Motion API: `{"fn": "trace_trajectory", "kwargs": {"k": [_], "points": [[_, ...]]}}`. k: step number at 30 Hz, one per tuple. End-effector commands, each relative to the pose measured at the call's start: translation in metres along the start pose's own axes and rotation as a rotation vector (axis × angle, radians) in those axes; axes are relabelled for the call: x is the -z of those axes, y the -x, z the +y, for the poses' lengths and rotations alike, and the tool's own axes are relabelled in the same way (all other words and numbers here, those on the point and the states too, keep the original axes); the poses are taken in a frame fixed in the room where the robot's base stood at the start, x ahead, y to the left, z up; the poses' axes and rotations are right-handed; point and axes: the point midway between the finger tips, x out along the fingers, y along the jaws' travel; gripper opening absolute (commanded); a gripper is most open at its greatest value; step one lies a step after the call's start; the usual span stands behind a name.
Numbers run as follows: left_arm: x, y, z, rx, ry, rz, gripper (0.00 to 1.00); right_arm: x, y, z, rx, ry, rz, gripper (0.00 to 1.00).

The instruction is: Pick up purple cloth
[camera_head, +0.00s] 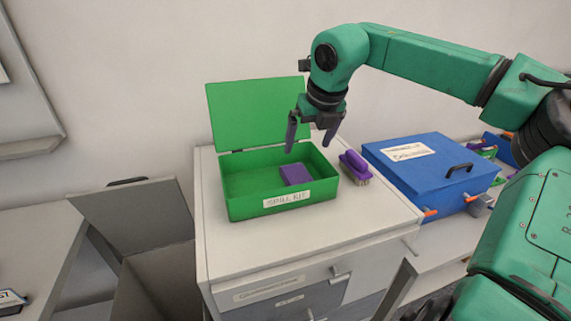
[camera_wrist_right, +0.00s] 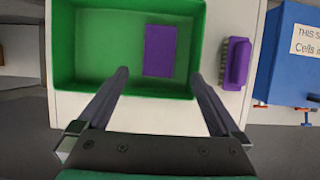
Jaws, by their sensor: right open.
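The purple cloth (camera_head: 296,174) lies folded flat inside the green spill kit box (camera_head: 240,207), towards its right end. The box stands on a light cabinet with its lid (camera_head: 250,115) raised at the back. My right gripper (camera_head: 312,146) is open and empty, pointing down above the right part of the box. In the right wrist view the cloth (camera_wrist_right: 160,50) shows beyond and between the two open fingertips (camera_wrist_right: 158,74), apart from both. My left gripper is in neither view.
A purple-handled brush (camera_head: 355,166) stands just right of the box. A closed blue case (camera_head: 425,172) is further right. An open grey bin (camera_head: 155,240) is left of the cabinet (camera_head: 310,232), whose front top is clear.

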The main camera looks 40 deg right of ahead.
Motion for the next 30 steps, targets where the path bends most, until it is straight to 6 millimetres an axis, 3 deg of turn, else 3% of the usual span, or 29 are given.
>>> {"fn": "trace_trajectory", "kwargs": {"k": [4,12,16,21,25,30], "points": [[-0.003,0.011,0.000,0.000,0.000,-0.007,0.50,0.000,-0.019,0.000,0.006,0.003,0.006,1.00],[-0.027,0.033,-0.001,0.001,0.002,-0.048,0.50,0.000,-0.083,0.000,0.006,0.002,0.005,1.00],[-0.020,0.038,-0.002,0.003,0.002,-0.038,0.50,-0.001,-0.095,0.000,0.005,0.003,0.003,1.00],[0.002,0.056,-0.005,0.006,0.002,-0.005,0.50,-0.003,-0.117,0.002,0.006,0.002,0.006,1.00],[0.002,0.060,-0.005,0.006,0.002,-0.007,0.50,-0.002,-0.137,0.002,0.005,0.002,0.004,1.00],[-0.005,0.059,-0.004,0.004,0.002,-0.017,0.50,-0.002,-0.144,0.003,0.003,0.002,-0.001,1.00]]}}
